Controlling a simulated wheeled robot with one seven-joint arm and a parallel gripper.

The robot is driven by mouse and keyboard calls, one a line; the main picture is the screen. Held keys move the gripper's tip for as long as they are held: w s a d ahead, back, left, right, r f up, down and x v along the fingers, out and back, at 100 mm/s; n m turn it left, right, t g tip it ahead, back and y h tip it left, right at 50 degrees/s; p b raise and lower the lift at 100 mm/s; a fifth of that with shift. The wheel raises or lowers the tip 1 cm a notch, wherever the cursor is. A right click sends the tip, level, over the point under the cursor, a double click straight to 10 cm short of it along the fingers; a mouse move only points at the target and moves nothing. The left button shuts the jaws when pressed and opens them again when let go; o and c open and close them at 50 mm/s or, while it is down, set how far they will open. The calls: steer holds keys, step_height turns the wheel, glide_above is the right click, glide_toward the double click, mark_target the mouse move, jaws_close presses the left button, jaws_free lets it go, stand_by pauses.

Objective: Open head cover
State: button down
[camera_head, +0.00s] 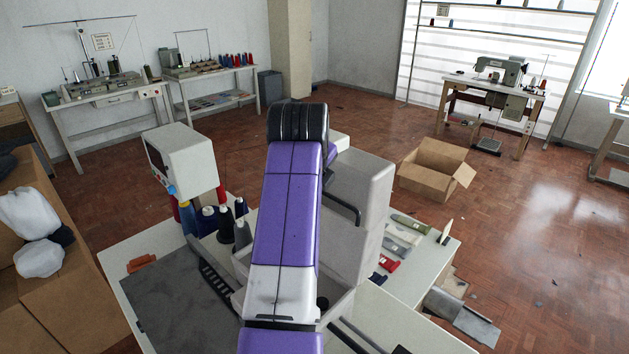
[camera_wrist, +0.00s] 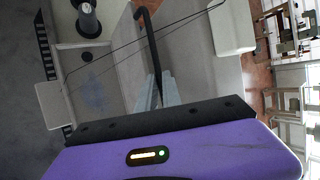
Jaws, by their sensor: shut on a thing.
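The sewing machine's pale grey head cover (camera_head: 365,185) stands at the table's middle in the head view, partly hidden behind my purple arm. Its curved black handle (camera_head: 342,208) sticks out just right of my arm. In the wrist view the handle (camera_wrist: 150,40) runs down from the top between the grey fingers of my gripper (camera_wrist: 160,90). The gripper is shut on the handle, and the pale cover surface (camera_wrist: 205,75) lies close behind it. My arm hides the gripper in the head view. I cannot tell how far the cover is open.
The white machine table (camera_head: 425,265) carries thread cones (camera_head: 225,222) on the left and small coloured items on the right. A white control box (camera_head: 180,160) stands at the left. An open cardboard box (camera_head: 432,170) lies on the floor at right. Cartons (camera_head: 60,290) stand far left.

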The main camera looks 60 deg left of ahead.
steer(key=shift+w+r, duration=0.15)
steer(key=shift+w, duration=0.05)
steer(key=c, duration=1.8)
jaws_free()
steer(key=b+v, duration=0.2)
steer(key=v, duration=0.5)
steer(key=shift+s+d+r, duration=0.2)
steer(key=shift+r, duration=0.05)
